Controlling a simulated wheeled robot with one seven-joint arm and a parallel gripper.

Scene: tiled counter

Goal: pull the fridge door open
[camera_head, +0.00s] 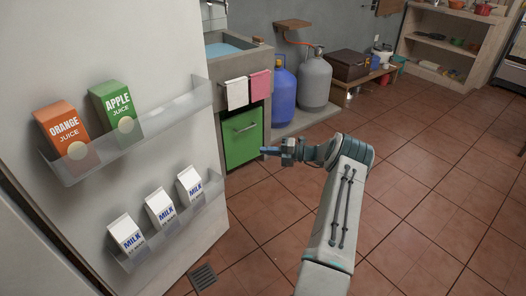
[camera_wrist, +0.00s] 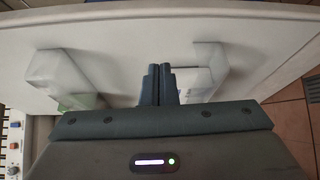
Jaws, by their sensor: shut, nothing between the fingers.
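The fridge door (camera_head: 165,60) stands open on the left of the head view, its pale inner face showing. An upper clear shelf (camera_head: 165,118) on it holds an orange juice carton (camera_head: 62,125) and a green apple juice carton (camera_head: 115,105). A lower clear shelf (camera_head: 160,240) holds three milk cartons (camera_head: 160,208). My gripper (camera_head: 266,151) is shut and empty, to the right of the door's free edge in the head view. In the wrist view the shut fingers (camera_wrist: 160,70) point at the pale door panel (camera_wrist: 140,35); contact cannot be told. The door's handle is not visible.
A green cabinet front (camera_head: 243,138) under a sink (camera_head: 228,50) is behind my gripper. Blue (camera_head: 283,92) and grey (camera_head: 315,80) gas cylinders stand beyond. The tiled floor (camera_head: 430,200) at right is clear. A floor drain (camera_head: 203,277) lies near the door's lower edge.

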